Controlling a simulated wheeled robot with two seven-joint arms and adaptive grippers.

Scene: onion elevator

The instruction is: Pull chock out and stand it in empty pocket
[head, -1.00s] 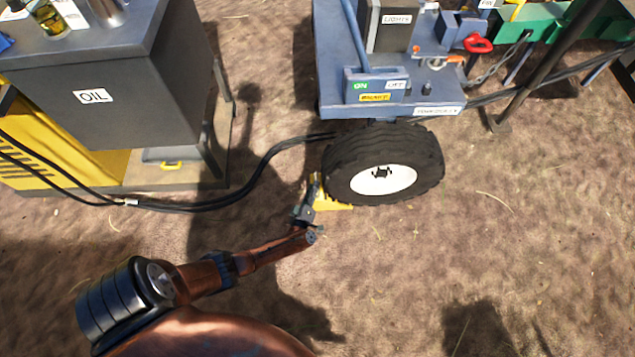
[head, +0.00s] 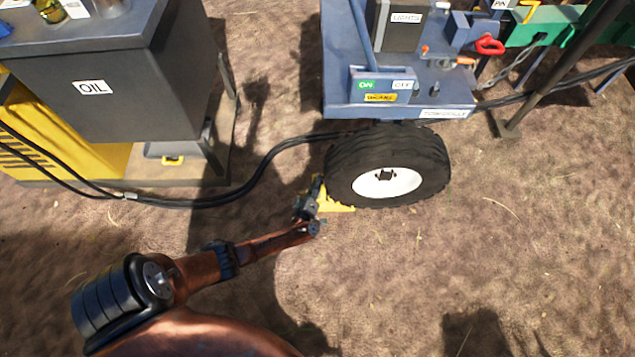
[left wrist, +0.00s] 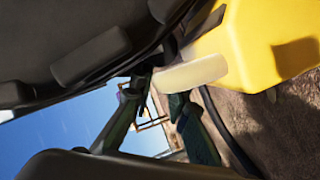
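The yellow chock (head: 335,205) sits on the ground against the left side of the black wheel (head: 388,172). In the left wrist view the chock (left wrist: 270,40) fills the upper right, with a pale, rounded bar (left wrist: 192,73) beside it. My left gripper (head: 318,184) is at the chock's left end, low beside the wheel. Whether its fingers are closed on the chock is too small and too covered to tell. My right gripper is out of view. I cannot make out an empty pocket in these frames.
The blue cart (head: 395,112) stands above the wheel. A dark cabinet labelled OIL (head: 110,95) stands at upper left beside a yellow unit (head: 60,155). Black hoses (head: 235,190) cross the ground left of the chock. Bare ground lies open at lower right.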

